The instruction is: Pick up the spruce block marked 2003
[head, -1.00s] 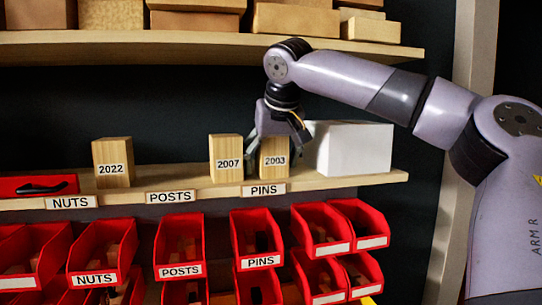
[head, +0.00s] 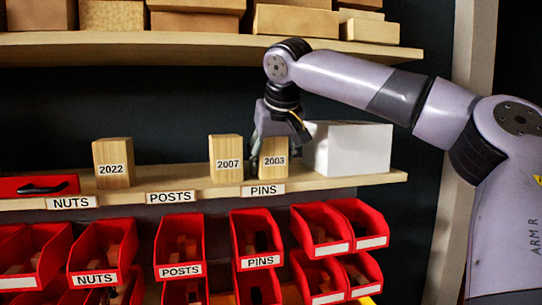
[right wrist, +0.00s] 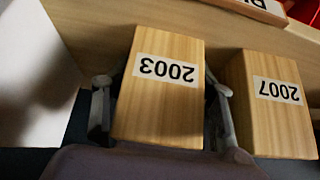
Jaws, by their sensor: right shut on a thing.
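The spruce block marked 2003 (head: 274,159) stands upright on the shelf above the PINS label. It fills the middle of the right wrist view (right wrist: 160,95), with its label upside down there. My right gripper (head: 272,153) comes down from above and is shut on this block, one finger at each side. In the right wrist view the fingers (right wrist: 160,105) flank the block. The block's base appears to be on the shelf. My left gripper is not in view.
The block marked 2007 (head: 226,158) stands close on the left, and block 2022 (head: 113,163) farther left. A white box (head: 352,148) stands close on the right. An upper shelf (head: 200,47) with boxes is above; red bins (head: 180,245) hang below.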

